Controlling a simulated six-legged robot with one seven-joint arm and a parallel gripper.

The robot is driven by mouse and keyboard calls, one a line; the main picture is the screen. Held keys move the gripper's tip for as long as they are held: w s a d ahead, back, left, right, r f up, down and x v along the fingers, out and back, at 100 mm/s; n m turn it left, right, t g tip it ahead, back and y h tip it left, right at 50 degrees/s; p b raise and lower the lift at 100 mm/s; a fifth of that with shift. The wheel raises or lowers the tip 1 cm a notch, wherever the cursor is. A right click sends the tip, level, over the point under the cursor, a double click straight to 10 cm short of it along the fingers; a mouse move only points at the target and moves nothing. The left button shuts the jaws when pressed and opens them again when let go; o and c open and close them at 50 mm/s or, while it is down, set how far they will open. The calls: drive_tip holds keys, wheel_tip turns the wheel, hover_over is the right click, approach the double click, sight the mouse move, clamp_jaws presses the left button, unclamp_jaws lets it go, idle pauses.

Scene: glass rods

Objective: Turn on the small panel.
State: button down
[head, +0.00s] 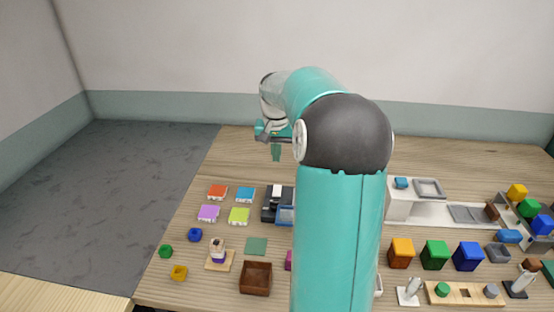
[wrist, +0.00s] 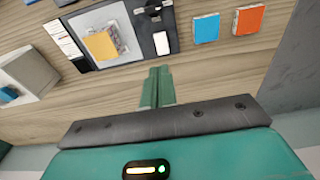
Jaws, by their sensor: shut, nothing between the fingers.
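A small dark panel (wrist: 160,25) with a white square (wrist: 161,42) and a black raised part lies on the table in the wrist view. I take it to be the small panel. In the head view it is the dark unit (head: 271,206) with a white piece at its far end, left of my arm. I cannot tell whether it is on. My gripper (wrist: 157,88) has its two green fingers together, empty, and appears apart from the panel. In the head view my gripper (head: 276,152) hangs over the far part of the table.
Blue (wrist: 206,28) and orange (wrist: 248,19) tiles lie beside the panel. A grey-framed piece with a yellow square (wrist: 101,45) adjoins its other side. Blocks and a brown box (head: 256,279) stand nearer. The table's far strip is clear. My arm hides its middle.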

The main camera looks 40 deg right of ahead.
sight(279, 187)
drive_tip(key=shift+d, duration=0.1)
drive_tip(key=shift+w+d+r+t+h, duration=0.1)
drive_tip(key=shift+w+d+t+h, duration=0.2)
drive_tip(key=shift+d, duration=0.25)
drive_tip(key=f, duration=0.4)
drive_tip(key=w+d+f, duration=0.1)
drive_tip(key=f, duration=0.9)
drive_tip(key=shift+w+d, duration=0.2)
drive_tip(key=shift+d, duration=0.15)
drive_tip(key=shift+w+d+f, duration=0.1)
drive_tip(key=shift+d+f, duration=0.05)
drive_tip(key=shift+f, duration=0.05)
